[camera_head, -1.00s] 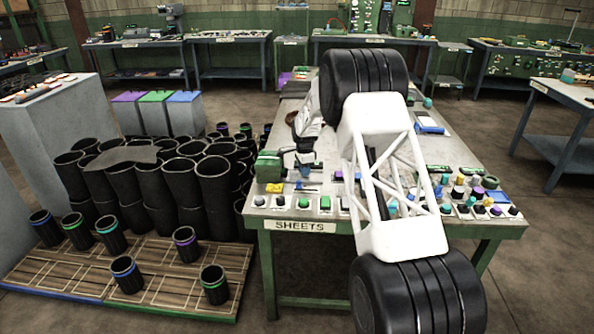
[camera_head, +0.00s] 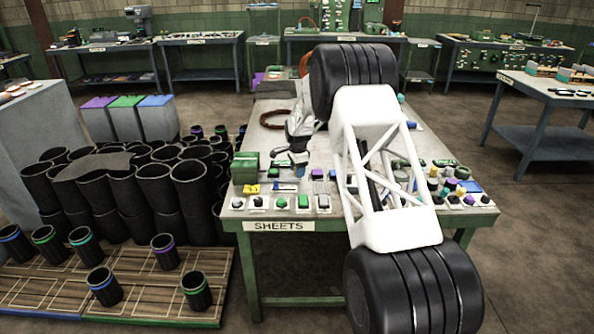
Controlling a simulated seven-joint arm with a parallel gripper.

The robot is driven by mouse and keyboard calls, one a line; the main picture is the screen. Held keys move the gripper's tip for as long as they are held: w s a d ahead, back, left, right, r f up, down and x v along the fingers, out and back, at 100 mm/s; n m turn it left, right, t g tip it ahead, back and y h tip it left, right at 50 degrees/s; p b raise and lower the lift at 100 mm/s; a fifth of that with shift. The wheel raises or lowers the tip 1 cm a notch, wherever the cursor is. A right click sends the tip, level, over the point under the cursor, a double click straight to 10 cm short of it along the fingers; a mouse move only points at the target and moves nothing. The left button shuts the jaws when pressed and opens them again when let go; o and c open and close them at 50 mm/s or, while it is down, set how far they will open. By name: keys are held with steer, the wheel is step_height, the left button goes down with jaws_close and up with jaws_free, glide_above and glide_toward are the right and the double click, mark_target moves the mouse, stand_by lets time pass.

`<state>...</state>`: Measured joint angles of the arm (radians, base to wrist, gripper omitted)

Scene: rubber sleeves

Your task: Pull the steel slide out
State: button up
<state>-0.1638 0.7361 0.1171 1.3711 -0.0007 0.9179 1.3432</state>
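My gripper (camera_head: 299,160) is at the end of my white arm, low over the left middle of the workbench labelled SHEETS (camera_head: 262,226). It is small and dark, and I cannot tell whether its fingers are open or shut or touch anything. My white arm links hide much of the bench's middle.
A green box (camera_head: 245,166) stands left of my gripper. A row of coloured buttons (camera_head: 303,202) lines the front edge. A reddish-brown ring (camera_head: 272,118) lies behind. Several black sleeves (camera_head: 154,186) stand on the left, some on a wooden pallet (camera_head: 135,298).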

steer(key=shift+a+r, duration=0.1)
steer(key=shift+r, duration=3.8)
